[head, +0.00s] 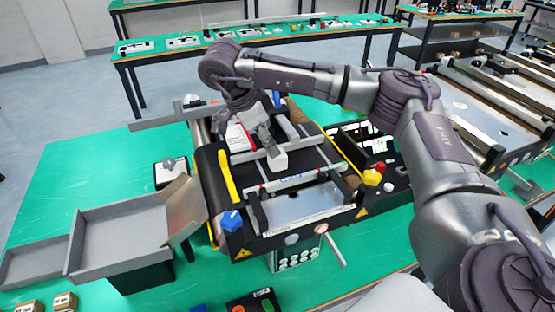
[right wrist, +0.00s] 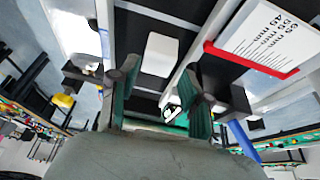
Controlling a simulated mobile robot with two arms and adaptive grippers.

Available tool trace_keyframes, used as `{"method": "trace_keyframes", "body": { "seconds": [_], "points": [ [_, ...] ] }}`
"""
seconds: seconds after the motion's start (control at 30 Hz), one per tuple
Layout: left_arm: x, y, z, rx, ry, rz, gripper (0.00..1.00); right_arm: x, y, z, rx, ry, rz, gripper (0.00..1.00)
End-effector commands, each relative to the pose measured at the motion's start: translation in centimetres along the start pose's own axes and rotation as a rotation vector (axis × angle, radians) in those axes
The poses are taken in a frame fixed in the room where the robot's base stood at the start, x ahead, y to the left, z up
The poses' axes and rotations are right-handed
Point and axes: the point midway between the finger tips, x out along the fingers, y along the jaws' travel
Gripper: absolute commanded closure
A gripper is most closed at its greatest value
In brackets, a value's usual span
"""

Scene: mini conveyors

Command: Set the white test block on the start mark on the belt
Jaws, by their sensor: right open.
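The white test block (head: 277,160) is on the dark belt of the mini conveyor, between the metal rails. It also shows in the right wrist view as a white block (right wrist: 160,55), surrounded by black belt. My right gripper (head: 265,142) is just above and behind the block. In the right wrist view its two green-padded fingers (right wrist: 160,95) are apart, with nothing held between them; the block appears beyond their tips. I cannot make out the start mark. My left gripper is not in view.
A white card with red edge and millimetre figures (right wrist: 268,38) stands beside the belt. A yellow bar (head: 229,176) and metal rails flank the belt. A blue knob (head: 232,220) is at the near corner. A grey tray (head: 125,234) stands left. Green table is clear at far left.

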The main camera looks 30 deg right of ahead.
Motion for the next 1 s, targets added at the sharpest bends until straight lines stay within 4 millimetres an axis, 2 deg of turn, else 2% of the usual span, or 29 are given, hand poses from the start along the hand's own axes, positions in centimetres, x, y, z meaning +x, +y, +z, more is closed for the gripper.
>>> {"method": "trace_keyframes", "body": {
  "seconds": [0.3, 0.6, 0.67, 0.9, 1.0],
  "points": [
    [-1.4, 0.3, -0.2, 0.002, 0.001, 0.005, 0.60, 4.0, 0.2, -0.2, -0.001, 0.001, 0.004, 0.52],
    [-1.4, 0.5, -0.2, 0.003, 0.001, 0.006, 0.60, 4.8, 0.2, 0.0, -0.002, -0.001, 0.001, 0.52],
    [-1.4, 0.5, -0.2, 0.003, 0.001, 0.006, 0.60, 4.8, 0.2, 0.0, -0.002, -0.001, 0.001, 0.59],
    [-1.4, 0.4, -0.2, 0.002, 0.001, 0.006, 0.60, 4.8, 0.2, 0.0, -0.001, -0.001, 0.001, 0.99],
    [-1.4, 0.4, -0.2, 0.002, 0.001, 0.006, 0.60, 4.8, 0.2, 0.0, -0.001, 0.000, 0.001, 1.00]
  ]
}}
